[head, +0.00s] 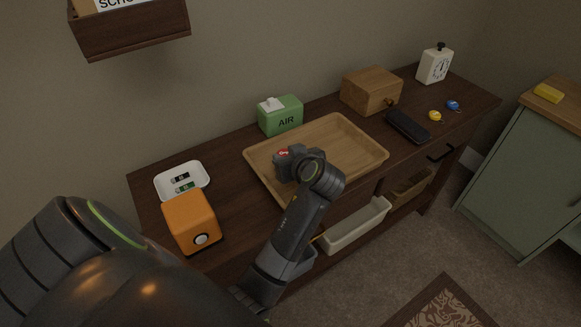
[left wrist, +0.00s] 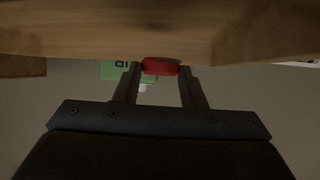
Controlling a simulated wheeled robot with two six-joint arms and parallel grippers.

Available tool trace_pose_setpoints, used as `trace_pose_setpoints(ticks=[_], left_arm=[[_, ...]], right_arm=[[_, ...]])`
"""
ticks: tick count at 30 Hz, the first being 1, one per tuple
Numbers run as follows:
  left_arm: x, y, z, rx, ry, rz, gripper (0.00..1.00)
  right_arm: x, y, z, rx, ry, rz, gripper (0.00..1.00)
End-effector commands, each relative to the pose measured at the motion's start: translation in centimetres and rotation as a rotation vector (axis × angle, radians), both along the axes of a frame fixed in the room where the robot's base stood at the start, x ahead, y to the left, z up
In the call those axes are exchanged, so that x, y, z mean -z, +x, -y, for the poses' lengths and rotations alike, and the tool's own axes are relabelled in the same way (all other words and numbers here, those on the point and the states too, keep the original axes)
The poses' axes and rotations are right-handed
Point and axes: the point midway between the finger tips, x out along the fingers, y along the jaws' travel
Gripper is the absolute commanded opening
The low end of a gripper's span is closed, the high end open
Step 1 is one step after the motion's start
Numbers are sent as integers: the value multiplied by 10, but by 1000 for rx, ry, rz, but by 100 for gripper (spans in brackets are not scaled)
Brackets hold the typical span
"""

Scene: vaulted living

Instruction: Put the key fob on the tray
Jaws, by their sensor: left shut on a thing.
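The wooden tray (head: 352,131) lies on the dark sideboard, and its pale wood also fills the top of the left wrist view (left wrist: 60,28). My left gripper (head: 285,158) is over the left part of the tray. It is shut on a small red thing, which looks like the key fob (head: 284,152). In the left wrist view the red fob (left wrist: 160,67) sits between the two fingertips (left wrist: 160,75), close to the tray wood. I cannot tell whether it touches the tray. My right gripper is not in view.
A white dish (head: 203,173) with batteries and an orange box (head: 192,222) are at left. A wooden box (head: 371,90), dark case (head: 407,125), yellow fob (head: 434,116), blue fob (head: 453,105) and timer (head: 434,65) are at right.

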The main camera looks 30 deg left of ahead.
Motion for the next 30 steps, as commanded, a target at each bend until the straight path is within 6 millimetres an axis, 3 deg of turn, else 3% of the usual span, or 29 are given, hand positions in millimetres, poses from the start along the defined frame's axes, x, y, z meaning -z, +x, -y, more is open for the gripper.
trace_pose_setpoints(ticks=[9, 19, 20, 24, 30], left_arm=[[37, 0, 0, 2, 0, -2, 15], [41, 0, 0, 2, -1, 0, 15], [40, 0, 0, 2, -1, 0, 39], [39, 0, 0, 2, -1, 0, 57], [39, 0, 0, 2, -1, 0, 58]], right_arm=[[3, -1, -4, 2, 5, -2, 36], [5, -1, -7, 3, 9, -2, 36], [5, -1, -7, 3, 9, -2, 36], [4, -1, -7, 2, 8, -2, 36], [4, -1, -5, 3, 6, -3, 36]])
